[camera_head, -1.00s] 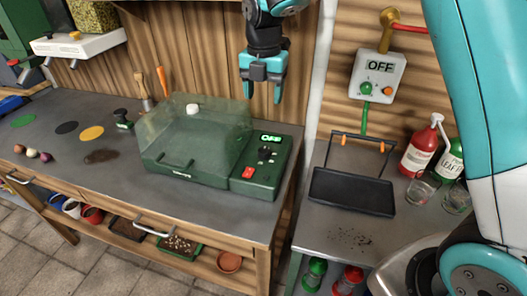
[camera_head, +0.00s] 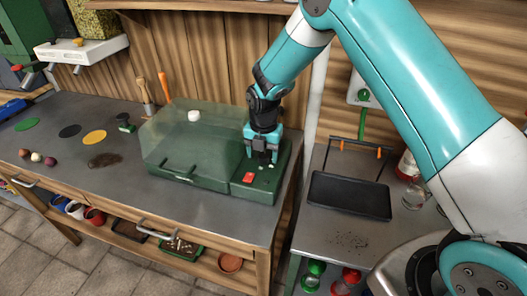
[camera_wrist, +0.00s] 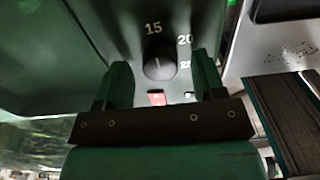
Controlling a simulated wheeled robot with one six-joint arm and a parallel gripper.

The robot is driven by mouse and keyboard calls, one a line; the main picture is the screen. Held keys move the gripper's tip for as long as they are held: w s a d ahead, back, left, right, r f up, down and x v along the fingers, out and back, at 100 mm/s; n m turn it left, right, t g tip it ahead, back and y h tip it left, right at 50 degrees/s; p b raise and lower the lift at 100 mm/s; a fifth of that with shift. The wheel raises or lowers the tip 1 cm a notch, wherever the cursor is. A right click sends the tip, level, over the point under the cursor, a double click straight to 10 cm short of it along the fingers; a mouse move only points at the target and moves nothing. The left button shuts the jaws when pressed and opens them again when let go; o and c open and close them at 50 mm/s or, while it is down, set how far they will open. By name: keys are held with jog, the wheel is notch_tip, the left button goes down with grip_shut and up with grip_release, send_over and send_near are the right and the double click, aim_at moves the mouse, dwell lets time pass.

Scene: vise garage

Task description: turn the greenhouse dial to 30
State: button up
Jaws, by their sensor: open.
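The greenhouse (camera_head: 185,143) is a green box with a clear lid on the workbench, its control panel at the right end. My gripper (camera_head: 262,160) points down at that panel and hides the dial and the lit display in the head view. In the wrist view the black round dial (camera_wrist: 159,60) sits between the tips of my open gripper (camera_wrist: 162,72), with gaps on both sides. The dial has a short pale mark, roughly upright in the picture. The numbers 15 and 20 show beside it; another is partly hidden by the right finger.
A red switch (camera_head: 248,177) is on the panel, close to my gripper. A black tray (camera_head: 350,194) lies on the side table to the right. The workbench (camera_head: 110,185) in front of the greenhouse is clear. Bottles stand at the far right, partly behind my arm.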

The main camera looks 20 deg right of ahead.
jog(key=shift+f, duration=0.3)
jog(key=c, duration=0.9)
